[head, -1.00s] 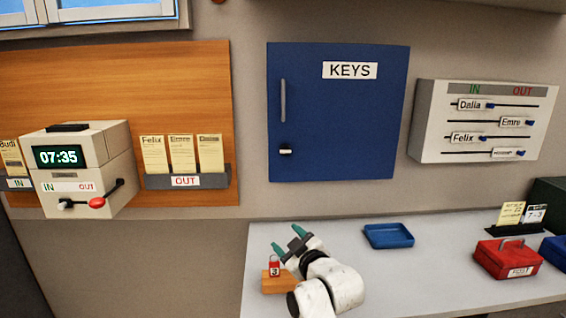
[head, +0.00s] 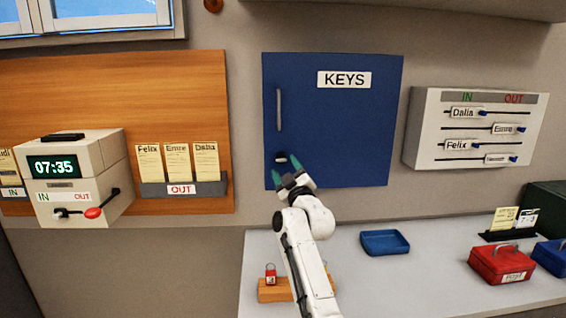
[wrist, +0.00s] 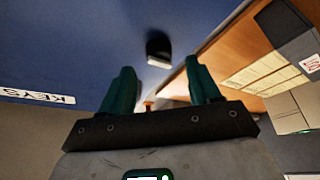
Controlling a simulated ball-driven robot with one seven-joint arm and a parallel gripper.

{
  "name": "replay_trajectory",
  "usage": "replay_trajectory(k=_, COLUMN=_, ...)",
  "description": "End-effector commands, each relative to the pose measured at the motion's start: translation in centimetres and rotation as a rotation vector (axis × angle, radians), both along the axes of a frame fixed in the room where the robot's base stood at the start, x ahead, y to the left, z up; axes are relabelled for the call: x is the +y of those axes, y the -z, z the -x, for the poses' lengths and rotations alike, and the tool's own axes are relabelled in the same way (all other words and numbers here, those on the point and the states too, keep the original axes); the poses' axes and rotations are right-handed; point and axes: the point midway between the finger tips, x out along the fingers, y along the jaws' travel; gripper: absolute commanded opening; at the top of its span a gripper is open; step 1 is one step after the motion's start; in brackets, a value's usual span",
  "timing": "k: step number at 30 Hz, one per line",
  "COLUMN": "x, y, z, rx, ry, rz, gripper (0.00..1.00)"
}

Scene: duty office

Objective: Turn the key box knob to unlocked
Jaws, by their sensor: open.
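The blue key box (head: 340,120) hangs on the wall with its door closed and a white KEYS label. Its knob (head: 281,159) is a small black piece with a light bar at the lower left of the door, below the grey handle (head: 279,110). My gripper (head: 286,178) is open and empty, just below the knob in the head view. In the wrist view the knob (wrist: 158,48) shows beyond the two green fingertips (wrist: 160,82), roughly between them and apart from them. The light bar looks roughly level in the head view.
A time clock (head: 78,178) and card rack (head: 180,188) are on the wall to the left. A slider board (head: 480,155) is to the right. Below, the desk (head: 350,275) holds a wooden block with a red padlock (head: 270,273), a blue tray (head: 385,242) and a red box (head: 503,265).

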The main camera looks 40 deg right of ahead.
Motion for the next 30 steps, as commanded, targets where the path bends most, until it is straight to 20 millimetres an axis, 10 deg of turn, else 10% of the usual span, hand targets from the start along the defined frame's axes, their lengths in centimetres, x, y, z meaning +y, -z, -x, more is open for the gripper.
replay_trajectory(k=20, x=-1.0, y=-0.9, z=-2.8, rx=0.001, ry=0.001, rz=0.0, gripper=0.62)
replay_trajectory(k=30, x=-1.0, y=-0.9, z=-2.8, rx=0.001, ry=0.001, rz=0.0, gripper=0.31)
